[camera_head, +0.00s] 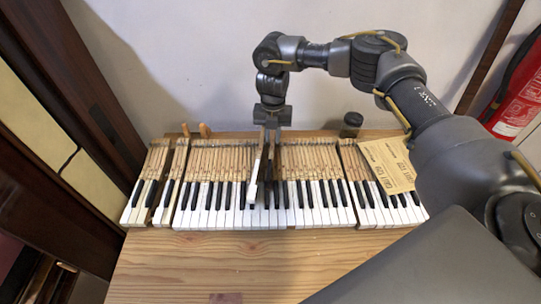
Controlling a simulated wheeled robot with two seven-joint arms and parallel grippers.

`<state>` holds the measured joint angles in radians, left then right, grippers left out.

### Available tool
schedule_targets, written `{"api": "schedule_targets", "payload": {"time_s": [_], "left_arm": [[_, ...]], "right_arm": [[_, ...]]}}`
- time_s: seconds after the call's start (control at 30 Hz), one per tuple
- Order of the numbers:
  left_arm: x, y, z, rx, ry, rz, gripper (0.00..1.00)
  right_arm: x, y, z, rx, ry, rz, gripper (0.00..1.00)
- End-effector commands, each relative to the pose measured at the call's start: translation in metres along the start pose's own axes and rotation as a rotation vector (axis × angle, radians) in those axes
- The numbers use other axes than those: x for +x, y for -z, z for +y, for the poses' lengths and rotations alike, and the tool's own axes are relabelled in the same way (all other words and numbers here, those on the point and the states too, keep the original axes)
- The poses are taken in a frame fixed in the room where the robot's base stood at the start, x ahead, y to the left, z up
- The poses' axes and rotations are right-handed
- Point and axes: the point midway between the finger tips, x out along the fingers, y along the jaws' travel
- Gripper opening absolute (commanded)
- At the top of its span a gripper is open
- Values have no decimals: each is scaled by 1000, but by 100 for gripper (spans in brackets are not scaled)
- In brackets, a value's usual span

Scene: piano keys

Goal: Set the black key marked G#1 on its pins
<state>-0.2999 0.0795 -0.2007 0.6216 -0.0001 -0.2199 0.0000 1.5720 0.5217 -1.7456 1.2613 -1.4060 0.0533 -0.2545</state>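My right gripper (268,160) points down over the middle of the keyboard (205,160). The held key stands up at a tilt over the row, slightly left of the middle. Its marking is too small to read, so I cannot confirm that it is G#1. The pins and the slot beneath are hidden by the gripper and key. My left gripper is not in view.
The keyboard lies on a wooden table (200,265) with bare room in front. A yellowish printed card (388,165) lies over the right keys. A small dark jar (351,124) stands behind them. Wooden pegs (204,130) stand at the back left. A red extinguisher (515,95) is far right.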

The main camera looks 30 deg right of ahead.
Motion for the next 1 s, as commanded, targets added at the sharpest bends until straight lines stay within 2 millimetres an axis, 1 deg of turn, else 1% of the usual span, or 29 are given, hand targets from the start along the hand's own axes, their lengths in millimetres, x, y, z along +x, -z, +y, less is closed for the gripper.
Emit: {"api": "schedule_targets", "payload": {"time_s": [0.53,1.0], "left_arm": [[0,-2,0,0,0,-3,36],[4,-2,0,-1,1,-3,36]], "right_arm": [[1,0,0,0,0,0,19],[10,0,0,-1,-1,1,19]]}}
